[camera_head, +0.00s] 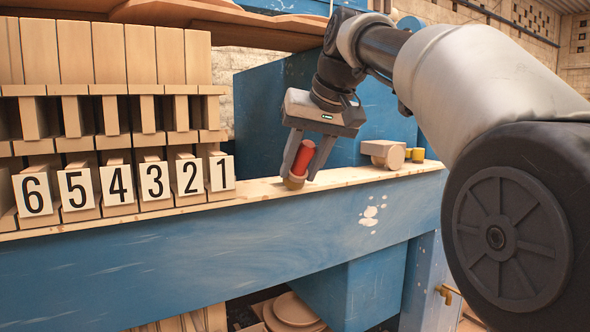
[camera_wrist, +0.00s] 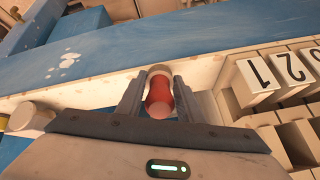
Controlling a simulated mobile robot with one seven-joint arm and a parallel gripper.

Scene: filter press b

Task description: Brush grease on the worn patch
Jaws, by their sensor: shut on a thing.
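My gripper (camera_head: 303,160) is shut on a brush with a red handle (camera_head: 304,157). The brush is tilted, its pale tan lower end (camera_head: 293,183) down at the wooden ledge; I cannot tell if it touches. In the wrist view the red handle (camera_wrist: 158,98) sits between both fingers, with the pale end (camera_wrist: 159,71) beyond it. The worn patch, several white bare spots (camera_head: 371,213), is on the front face of the blue beam, right of and below my gripper. It also shows in the wrist view (camera_wrist: 64,62) at upper left, apart from the brush.
Numbered wooden blocks (camera_head: 120,186) stand left of my gripper on the ledge (camera_head: 262,190). A wooden block with a round end (camera_head: 384,153) and small yellow pots (camera_head: 417,155) stand at right. Round wooden discs (camera_head: 293,310) lie below. Space before the beam is open.

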